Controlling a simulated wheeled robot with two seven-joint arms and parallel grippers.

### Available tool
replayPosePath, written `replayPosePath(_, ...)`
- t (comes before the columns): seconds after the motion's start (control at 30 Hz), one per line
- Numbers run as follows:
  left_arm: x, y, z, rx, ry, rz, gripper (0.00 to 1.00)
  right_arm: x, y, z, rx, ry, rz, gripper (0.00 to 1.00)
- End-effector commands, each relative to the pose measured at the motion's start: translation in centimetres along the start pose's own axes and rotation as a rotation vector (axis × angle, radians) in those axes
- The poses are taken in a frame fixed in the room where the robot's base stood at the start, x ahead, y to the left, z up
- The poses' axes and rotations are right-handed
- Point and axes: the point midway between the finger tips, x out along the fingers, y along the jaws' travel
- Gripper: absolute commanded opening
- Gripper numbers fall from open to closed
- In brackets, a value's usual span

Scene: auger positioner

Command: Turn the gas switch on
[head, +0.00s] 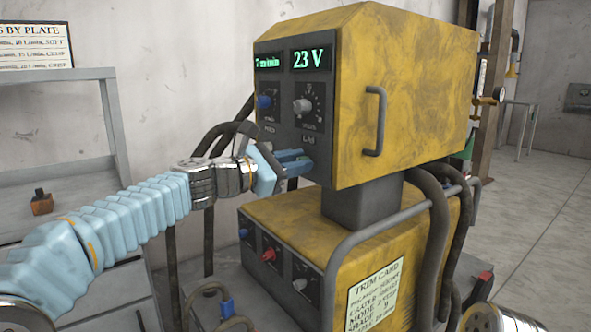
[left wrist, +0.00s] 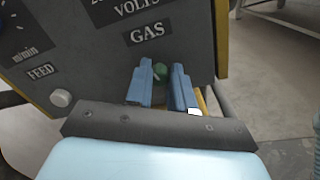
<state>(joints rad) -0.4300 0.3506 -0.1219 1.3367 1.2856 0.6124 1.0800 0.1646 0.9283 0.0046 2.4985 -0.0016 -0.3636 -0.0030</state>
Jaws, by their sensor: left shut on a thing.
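The gas switch (left wrist: 160,69) is a small green knob under the GAS label on the dark front panel (left wrist: 95,50), in the left wrist view. My left gripper (left wrist: 165,82) has its two blue fingers on either side of it, shut on it. The switch's lower part is partly hidden between the fingers. In the head view, my left gripper (head: 303,161) reaches the lower edge of the panel on the yellow welding unit (head: 400,90), and its fingers hide the switch there. My right gripper is not in view.
Above the gripper are a grey knob (head: 302,106) and a blue knob (head: 264,102), under displays, one reading 23 V. A white FEED button (left wrist: 61,98) sits left of the switch. Below is a yellow base unit (head: 290,225) with a red knob (head: 269,254). Dark hoses hang behind my arm.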

Motion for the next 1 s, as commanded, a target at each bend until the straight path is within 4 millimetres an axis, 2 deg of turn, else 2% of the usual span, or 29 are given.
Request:
replayPosePath(0.4,0.0,-0.2,-0.4,0.394,0.001,0.000,0.00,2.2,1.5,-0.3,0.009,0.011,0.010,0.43)
replayPosePath(1.0,0.0,-0.3,-0.5,0.915,0.002,-0.002,0.00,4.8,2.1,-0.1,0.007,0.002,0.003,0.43)
